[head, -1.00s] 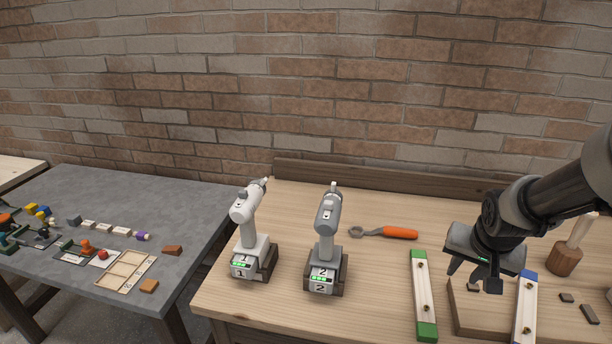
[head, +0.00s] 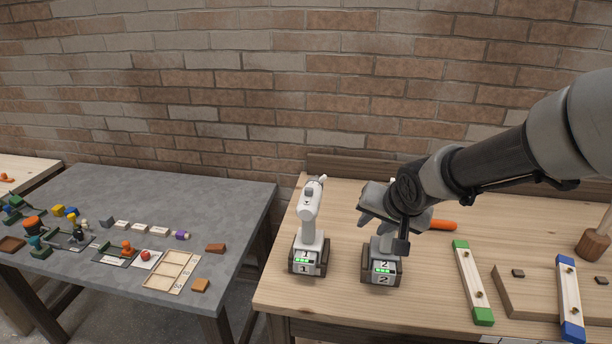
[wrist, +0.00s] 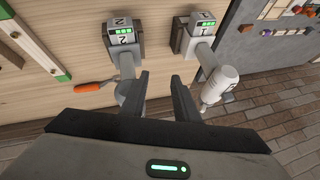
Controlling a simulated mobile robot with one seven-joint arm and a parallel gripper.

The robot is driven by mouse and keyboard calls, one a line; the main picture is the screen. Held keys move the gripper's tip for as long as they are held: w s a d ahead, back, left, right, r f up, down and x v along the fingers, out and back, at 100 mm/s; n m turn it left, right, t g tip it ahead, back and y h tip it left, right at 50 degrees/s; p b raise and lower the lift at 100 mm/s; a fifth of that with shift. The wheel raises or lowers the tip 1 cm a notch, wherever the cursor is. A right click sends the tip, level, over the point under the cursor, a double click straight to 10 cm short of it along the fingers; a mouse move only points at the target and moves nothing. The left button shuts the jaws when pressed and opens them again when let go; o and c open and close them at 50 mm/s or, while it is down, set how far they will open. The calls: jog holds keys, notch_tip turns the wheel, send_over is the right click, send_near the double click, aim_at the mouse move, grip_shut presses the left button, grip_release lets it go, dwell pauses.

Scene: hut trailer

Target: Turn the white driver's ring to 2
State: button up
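The white driver (head: 311,215) stands upright in its dark base labelled 1, at the left end of the wooden bench. In the wrist view the white driver (wrist: 222,85) is to the right of my fingers, apart from them. Its ring is too small to read. The grey driver (head: 376,245) stands in the base labelled 2, largely hidden behind my gripper (head: 390,235) in the head view. In the wrist view the fingers of my gripper (wrist: 160,80) are spread with nothing between them. The left finger overlaps the grey driver (wrist: 127,70); I cannot tell whether they touch.
An orange-handled wrench (head: 443,225) lies behind my gripper. A green-ended rail (head: 470,285) and a blue-ended rail (head: 568,295) lie to the right. A grey table (head: 235,200) with small blocks and a wooden tray (head: 165,283) stands left, across a gap.

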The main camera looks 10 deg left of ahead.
aim_at(325, 177)
jog(key=w+a+r+m+t+y, duration=0.25)
jog(key=w+a+r, duration=0.2)
jog(key=r, duration=0.55)
jog(key=shift+n+t+y, duration=0.25)
jog(key=shift+n+y, duration=0.2)
jog(key=b+x, duration=0.6)
jog(key=x, duration=1)
jog(key=shift+w+a+f, duration=0.1)
jog(key=shift+w+a, duration=0.15)
jog(key=shift+a, duration=0.05)
jog(key=shift+c, duration=0.4)
grip_shut()
